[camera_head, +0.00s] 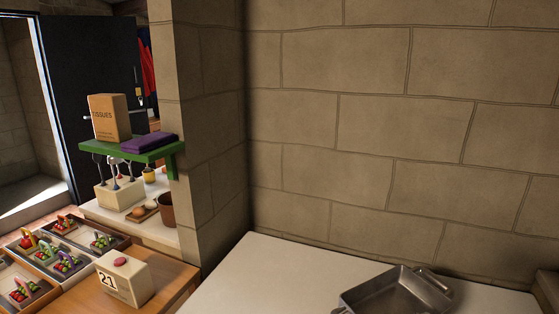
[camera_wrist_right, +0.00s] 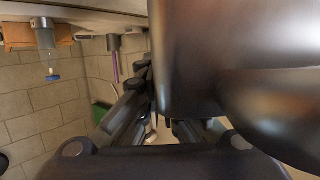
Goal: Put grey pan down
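The grey pan (camera_head: 392,294) is at the bottom of the head view, to the right of the middle. It appears to rest on the white counter (camera_head: 262,275), with its open side up. A loop handle shows at its upper right, and its lower part is cut off by the frame. Neither gripper is in the head view. In the right wrist view my right gripper (camera_wrist_right: 160,128) shows dark finger links. A large dark, shiny surface covers the upper right there and hides part of the fingers. I cannot tell what this surface is or whether the fingers hold anything.
The counter left of the pan is clear, with a stone wall (camera_head: 400,120) behind it. A wooden table at lower left bears a calendar block (camera_head: 125,282). A green shelf (camera_head: 120,150) holds a tissue box (camera_head: 109,118) and a purple cloth (camera_head: 149,142). Produce crates (camera_head: 75,275) stand further left.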

